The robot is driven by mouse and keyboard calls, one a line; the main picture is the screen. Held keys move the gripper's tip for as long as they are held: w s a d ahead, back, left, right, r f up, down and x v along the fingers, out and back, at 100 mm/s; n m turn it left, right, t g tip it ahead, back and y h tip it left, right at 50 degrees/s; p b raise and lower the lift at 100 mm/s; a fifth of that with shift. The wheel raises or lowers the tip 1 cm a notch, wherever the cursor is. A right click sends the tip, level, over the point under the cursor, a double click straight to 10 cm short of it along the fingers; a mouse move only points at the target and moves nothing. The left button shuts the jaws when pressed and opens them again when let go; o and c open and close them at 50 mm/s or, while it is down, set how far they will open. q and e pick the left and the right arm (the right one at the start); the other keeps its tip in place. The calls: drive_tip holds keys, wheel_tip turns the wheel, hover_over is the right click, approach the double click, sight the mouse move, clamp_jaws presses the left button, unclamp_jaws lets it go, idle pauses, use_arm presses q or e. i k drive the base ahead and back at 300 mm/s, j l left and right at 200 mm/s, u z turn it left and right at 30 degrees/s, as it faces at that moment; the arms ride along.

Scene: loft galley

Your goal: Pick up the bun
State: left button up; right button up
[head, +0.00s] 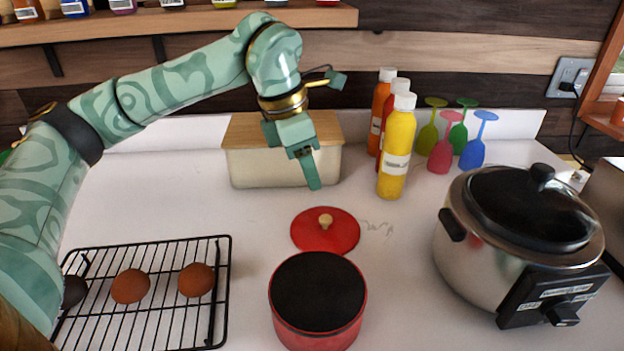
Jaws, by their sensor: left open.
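Two smooth brown rounded things, one in the middle (130,286) and one on the right (196,279), rest on a black wire rack (218,295) at the lower left. A third, darker one (74,290) is partly hidden behind my left arm. They could be buns or eggs; I cannot tell which from their look. My left gripper (298,160) is open and empty, pointing down in front of the cream bin with the wooden lid (240,170). It is well apart from the rack, up and to the right of it. My right gripper is not in view.
A red pot (318,318) and its red lid (325,231) are at the centre. A cooker (480,255) stands at the right. Bottles (396,150) and coloured goblets (472,152) stand at the back. A wooden shelf (180,25) hangs above. The counter between rack and bin is clear.

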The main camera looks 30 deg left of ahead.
sight(131, 286)
drive_tip(key=k+l, duration=1.1)
drive_tip(key=k, duration=0.2)
